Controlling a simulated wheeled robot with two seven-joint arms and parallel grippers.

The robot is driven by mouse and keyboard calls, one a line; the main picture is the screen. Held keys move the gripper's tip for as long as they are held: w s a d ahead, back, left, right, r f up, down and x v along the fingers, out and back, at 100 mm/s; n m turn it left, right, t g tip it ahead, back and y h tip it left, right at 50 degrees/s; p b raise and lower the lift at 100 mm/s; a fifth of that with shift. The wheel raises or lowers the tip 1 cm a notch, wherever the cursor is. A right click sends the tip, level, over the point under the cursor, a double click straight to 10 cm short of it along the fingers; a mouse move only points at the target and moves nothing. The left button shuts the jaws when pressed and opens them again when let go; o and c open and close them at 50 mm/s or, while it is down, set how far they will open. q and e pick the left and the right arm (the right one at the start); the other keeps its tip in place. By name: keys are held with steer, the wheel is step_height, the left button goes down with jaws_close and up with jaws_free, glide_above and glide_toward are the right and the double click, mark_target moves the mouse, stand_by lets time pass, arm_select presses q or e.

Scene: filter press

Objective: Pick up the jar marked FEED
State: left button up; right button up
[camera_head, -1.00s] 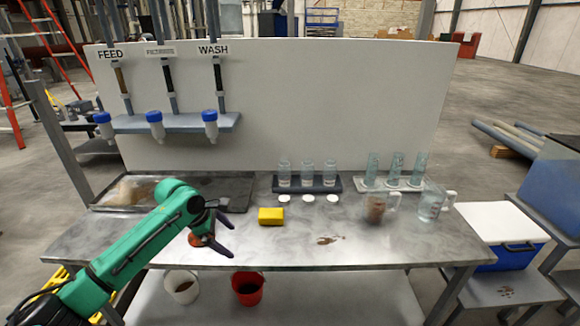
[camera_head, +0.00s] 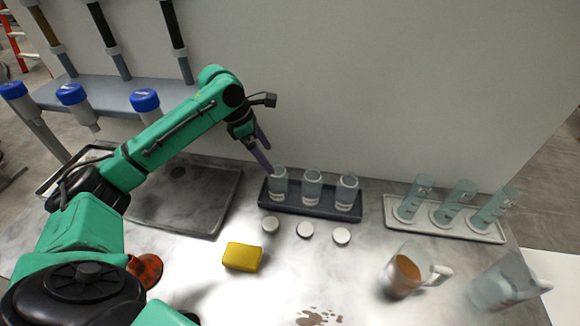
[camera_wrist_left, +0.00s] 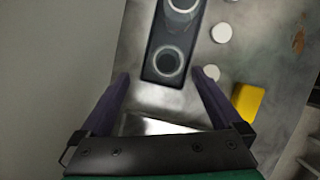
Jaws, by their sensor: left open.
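Three clear glass jars stand upright in a dark rack: a left jar (camera_head: 278,184), a middle jar (camera_head: 312,186) and a right jar (camera_head: 346,191). Their small labels are too small to read, so I cannot tell which one says FEED. My left gripper (camera_head: 268,157) is open and empty, just above and behind the left jar. In the left wrist view, the nearest jar (camera_wrist_left: 168,62) shows from above, ahead of and between the spread fingers, with a second jar (camera_wrist_left: 183,5) beyond it. My right gripper is not in view.
Several white lids (camera_head: 304,230) lie in front of the rack, and a yellow sponge (camera_head: 242,256) lies nearer. A white tray (camera_head: 470,232) with measuring cylinders and a jug of brown liquid (camera_head: 403,276) stand right. A metal tray (camera_head: 200,210) lies left. The white panel (camera_head: 400,80) rises behind.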

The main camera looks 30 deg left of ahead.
mark_target(278, 182)
arm_select(q)
steer(key=x, duration=0.3)
steer(key=p+x, duration=0.1)
steer(key=x, duration=0.3)
steer(key=s+p+x, duration=0.1)
steer(key=x, duration=0.2)
steer(key=shift+d+f, duration=0.35)
steer(key=shift+f, duration=0.1)
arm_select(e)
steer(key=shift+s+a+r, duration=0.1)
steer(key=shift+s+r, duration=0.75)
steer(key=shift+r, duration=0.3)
arm_select(q)
steer(key=c, duration=1.4)
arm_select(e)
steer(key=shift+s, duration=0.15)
arm_select(q)
steer(key=shift+r, duration=0.15)
